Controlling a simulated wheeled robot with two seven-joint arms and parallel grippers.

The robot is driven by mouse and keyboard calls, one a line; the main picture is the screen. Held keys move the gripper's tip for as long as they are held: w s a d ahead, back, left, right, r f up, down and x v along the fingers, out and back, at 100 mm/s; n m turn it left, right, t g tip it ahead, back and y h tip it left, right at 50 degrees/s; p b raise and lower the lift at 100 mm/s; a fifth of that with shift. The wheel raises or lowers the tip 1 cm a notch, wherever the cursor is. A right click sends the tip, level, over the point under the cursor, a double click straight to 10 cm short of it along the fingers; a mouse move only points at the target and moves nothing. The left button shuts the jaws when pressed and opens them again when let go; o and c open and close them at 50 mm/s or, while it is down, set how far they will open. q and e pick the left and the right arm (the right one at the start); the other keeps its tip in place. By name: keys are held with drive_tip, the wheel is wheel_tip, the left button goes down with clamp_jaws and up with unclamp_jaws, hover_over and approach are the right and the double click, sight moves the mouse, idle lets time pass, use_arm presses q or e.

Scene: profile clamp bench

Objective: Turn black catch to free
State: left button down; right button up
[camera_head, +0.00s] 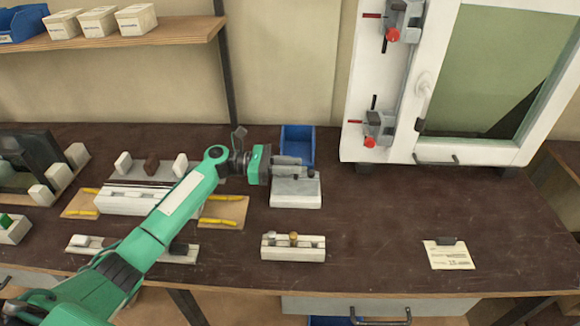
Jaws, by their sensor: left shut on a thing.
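My left arm reaches in from the lower left, and its gripper (300,168) is over a pale block with a grey top (296,196), in the middle of the bench. The gripper is shut on a small dark part (311,173) at the block's back right, which looks like the black catch. The fingers cover much of it, so I cannot tell which way it is turned. My right gripper is not in view.
A blue bin (299,135) stands just behind the block. A pale block with knobs (293,248) lies in front. A white framed panel with clamps (400,150) stands at the right. The bench between this panel and a paper card (449,256) is clear.

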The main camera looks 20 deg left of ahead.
use_arm(q)
drive_tip(key=c, duration=1.3)
unclamp_jaws()
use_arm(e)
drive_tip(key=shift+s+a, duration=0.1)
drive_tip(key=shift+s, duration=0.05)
use_arm(q)
drive_tip(key=shift+a, duration=0.15)
drive_tip(key=b+v, duration=0.1)
drive_tip(key=v, duration=0.3)
drive_tip(key=shift+f, duration=0.2)
drive_tip(key=b+v, duration=0.2)
drive_tip(key=v, duration=0.7)
drive_tip(key=shift+s+a+r, duration=0.15)
drive_tip(key=shift+a+r, duration=0.05)
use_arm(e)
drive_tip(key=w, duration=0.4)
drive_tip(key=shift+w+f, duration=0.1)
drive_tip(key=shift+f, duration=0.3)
